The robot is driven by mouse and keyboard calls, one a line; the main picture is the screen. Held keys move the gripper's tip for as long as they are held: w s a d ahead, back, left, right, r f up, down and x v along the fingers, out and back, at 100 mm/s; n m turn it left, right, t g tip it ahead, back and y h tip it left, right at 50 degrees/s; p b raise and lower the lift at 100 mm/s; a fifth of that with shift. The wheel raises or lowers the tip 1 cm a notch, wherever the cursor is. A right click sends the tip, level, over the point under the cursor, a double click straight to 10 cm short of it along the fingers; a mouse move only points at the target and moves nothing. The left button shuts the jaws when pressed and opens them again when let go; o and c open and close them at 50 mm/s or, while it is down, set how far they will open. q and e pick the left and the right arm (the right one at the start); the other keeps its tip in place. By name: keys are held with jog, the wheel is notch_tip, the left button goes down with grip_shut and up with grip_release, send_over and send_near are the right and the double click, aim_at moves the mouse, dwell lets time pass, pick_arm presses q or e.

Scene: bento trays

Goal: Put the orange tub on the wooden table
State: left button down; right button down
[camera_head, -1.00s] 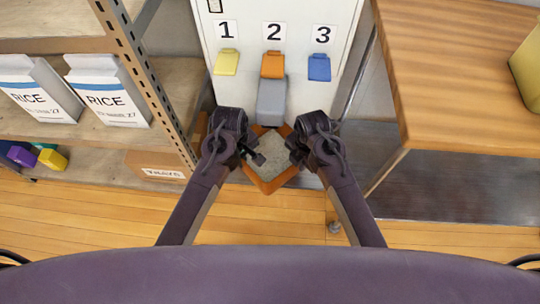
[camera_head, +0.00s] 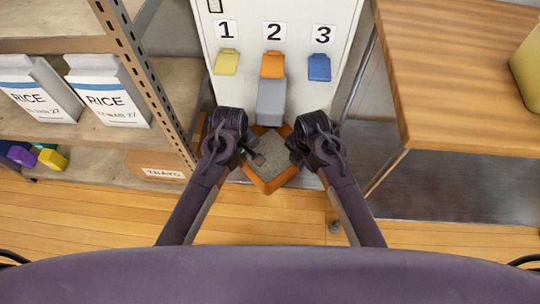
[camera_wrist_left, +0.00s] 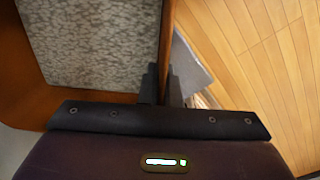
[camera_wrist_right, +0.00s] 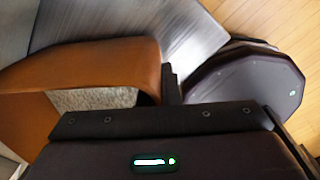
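The orange tub (camera_head: 268,186) is below the grey spout, turned cornerwise, with a grey speckled surface inside. My left gripper (camera_head: 255,158) is at its left side; in the left wrist view the tub wall (camera_wrist_left: 165,45) runs between its two close-set fingers (camera_wrist_left: 162,85). My right gripper (camera_head: 292,155) is at the right side; the right wrist view shows one finger (camera_wrist_right: 172,85) against the tub's wall (camera_wrist_right: 85,65), the other finger hidden by the tub. It looks shut on the wall too. The wooden table (camera_head: 440,75) is at right, its top bare near me.
A white dispenser (camera_head: 345,25) with levers numbered 1, 2, 3 and a grey spout (camera_head: 271,100) stands behind the tub. A yellow bin (camera_head: 527,72) is on the table's right. A shelf rack with rice bags (camera_head: 105,95) stands left. A dark metal low shelf (camera_head: 450,185) lies under the table.

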pick_arm(q)
jog(key=shift+r, duration=0.15)
pick_arm(e)
jog(key=shift+r, duration=0.15)
